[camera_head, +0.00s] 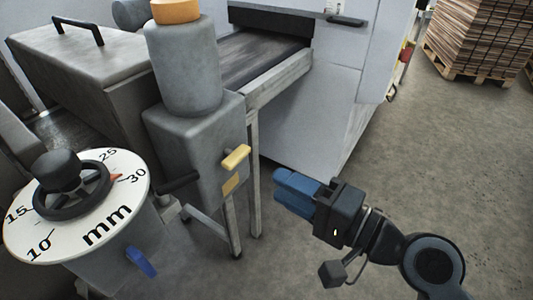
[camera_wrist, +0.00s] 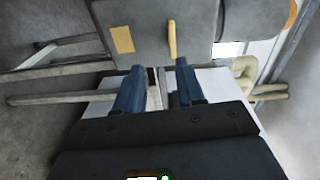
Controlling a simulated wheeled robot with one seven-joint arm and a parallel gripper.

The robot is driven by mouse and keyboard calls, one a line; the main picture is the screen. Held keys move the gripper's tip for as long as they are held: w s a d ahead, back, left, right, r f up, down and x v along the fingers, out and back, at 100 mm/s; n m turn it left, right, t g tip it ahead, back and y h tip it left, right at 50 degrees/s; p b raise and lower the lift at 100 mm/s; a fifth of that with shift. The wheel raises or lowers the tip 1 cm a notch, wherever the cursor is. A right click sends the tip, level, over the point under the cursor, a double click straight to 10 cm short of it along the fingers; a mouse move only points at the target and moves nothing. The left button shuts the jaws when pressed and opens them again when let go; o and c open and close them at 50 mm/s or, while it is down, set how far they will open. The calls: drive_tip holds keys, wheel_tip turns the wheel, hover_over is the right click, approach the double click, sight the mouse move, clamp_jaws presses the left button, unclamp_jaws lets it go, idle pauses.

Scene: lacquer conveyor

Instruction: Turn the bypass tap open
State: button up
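A yellow lever (camera_head: 236,157) sticks out of the front of a grey box (camera_head: 200,140) under a grey cylinder; it looks like a tap handle, but no label naming it can be read. In the wrist view the lever (camera_wrist: 172,38) is just beyond the fingertips, nearer the right finger. My gripper (camera_head: 282,185), with blue fingers, is to the right of and below the lever in the head view, apart from it. In the wrist view my gripper (camera_wrist: 158,70) is open, with nothing between its fingers.
A yellow plate (camera_head: 231,183) sits below the lever, and a black lever (camera_head: 178,183) is to its left. A dial marked mm (camera_head: 110,238) with a blue lever (camera_head: 140,262) stands at lower left. A conveyor (camera_head: 262,58) runs behind.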

sight(242, 159)
drive_tip(key=shift+y, duration=0.5)
drive_tip(key=shift+r+p+x, duration=0.2)
drive_tip(key=shift+x, duration=1.35)
drive_tip(key=shift+r+p+x, duration=0.15)
drive_tip(key=shift+r+x, duration=0.05)
drive_tip(key=shift+x, duration=1.3)
drive_tip(key=shift+r+p+x, duration=0.2)
drive_tip(key=shift+x, duration=1.35)
drive_tip(key=shift+c, duration=0.4)
clamp_jaws()
